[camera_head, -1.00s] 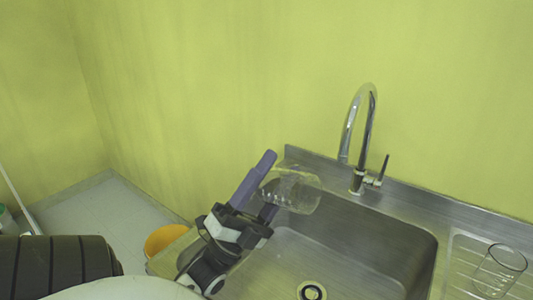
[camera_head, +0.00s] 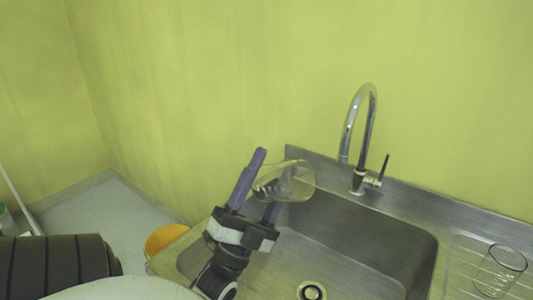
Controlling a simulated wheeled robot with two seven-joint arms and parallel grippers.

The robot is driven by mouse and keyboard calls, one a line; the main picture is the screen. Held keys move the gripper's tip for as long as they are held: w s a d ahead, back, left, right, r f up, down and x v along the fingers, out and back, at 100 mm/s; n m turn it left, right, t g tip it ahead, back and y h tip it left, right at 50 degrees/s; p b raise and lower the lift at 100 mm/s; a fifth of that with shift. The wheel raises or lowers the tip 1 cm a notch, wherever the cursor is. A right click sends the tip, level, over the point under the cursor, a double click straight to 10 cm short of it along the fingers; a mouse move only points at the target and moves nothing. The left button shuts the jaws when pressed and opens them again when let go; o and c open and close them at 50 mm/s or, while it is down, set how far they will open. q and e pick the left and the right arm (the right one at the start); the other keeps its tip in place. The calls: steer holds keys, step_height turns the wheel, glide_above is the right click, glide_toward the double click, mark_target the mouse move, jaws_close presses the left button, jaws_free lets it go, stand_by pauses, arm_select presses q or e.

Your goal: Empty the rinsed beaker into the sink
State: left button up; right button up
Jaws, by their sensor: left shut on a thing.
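My left gripper (camera_head: 258,191) is shut on a clear glass beaker (camera_head: 297,181). The beaker is tilted well over, nearly on its side, and is held above the back left part of the steel sink (camera_head: 350,241). One gripper finger passes on each side of the beaker's left part. I cannot tell whether any liquid is in it. The sink's drain (camera_head: 311,291) is in the basin floor, below and to the right of the gripper. My right gripper is not in view.
A chrome tap (camera_head: 359,140) stands behind the basin, right of the held beaker. Another glass beaker (camera_head: 499,272) stands on the ribbed drainboard (camera_head: 463,262) at the right. An orange bucket (camera_head: 163,239) is on the floor left of the sink. The wall is close behind.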

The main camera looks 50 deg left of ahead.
arm_select(q)
steer(key=shift+a+n+g+y, duration=0.2)
steer(key=shift+n+g+y, duration=0.2)
steer(key=shift+n+y, duration=0.8)
